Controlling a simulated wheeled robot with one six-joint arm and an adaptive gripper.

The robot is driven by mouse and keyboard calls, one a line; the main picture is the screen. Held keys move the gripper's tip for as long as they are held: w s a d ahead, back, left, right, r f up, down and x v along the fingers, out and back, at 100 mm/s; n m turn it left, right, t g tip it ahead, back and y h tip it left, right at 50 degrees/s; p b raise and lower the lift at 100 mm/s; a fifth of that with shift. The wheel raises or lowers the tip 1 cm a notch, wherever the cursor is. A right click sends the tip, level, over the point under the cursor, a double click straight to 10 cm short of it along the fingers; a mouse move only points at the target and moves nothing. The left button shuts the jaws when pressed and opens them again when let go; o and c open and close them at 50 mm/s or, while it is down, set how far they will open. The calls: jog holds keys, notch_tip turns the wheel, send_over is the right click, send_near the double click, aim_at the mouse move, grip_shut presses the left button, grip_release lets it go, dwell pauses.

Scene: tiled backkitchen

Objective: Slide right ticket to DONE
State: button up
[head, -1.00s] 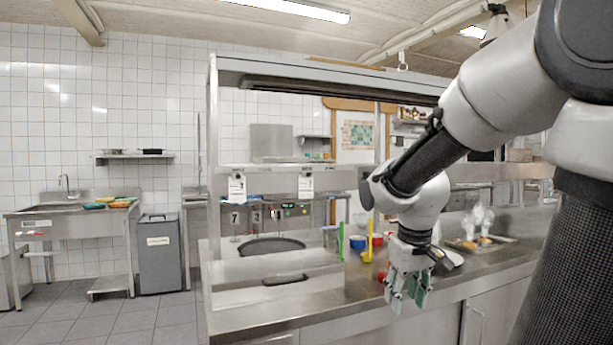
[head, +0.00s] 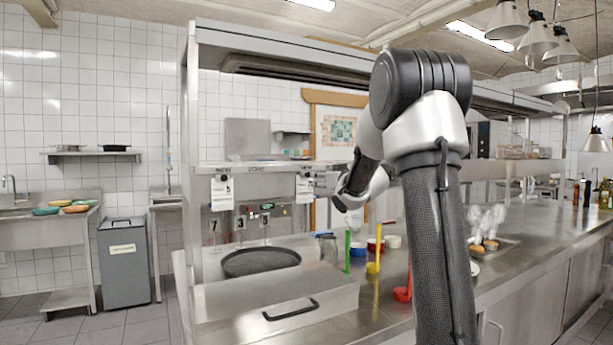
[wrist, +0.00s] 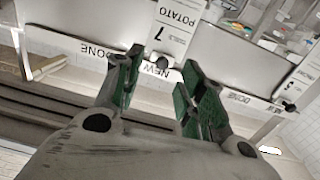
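Two white tickets hang from the metal rail (head: 270,167). The right ticket (head: 305,188) hangs beside my wrist in the head view. In the wrist view, seen upside down, this ticket (wrist: 176,28) reads "7 POTATO" and hangs at a NEW label, with a DONE label (wrist: 97,51) to its picture left. Its dark round knob lies in line with the gap between my fingertips; I cannot tell whether it is between them in depth. My gripper (wrist: 162,58) is open, with green finger pads. The left ticket (head: 222,192) also shows at the wrist view's right edge (wrist: 297,84).
Below the rail, a dark round pan (head: 261,262) sits on the counter, with a steel jug, coloured cups (head: 358,250) and upright green and yellow handles nearby. A steel lid with a black handle (head: 290,309) is in front. The overhead shelf (head: 300,62) runs above the rail.

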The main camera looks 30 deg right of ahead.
aim_at(309, 174)
jog(key=w, duration=0.5)
jog(key=w+a+r, duration=0.1)
jog(key=w, duration=0.1)
jog(key=shift+w, duration=0.35)
grip_shut()
jog(key=shift+d, duration=0.15)
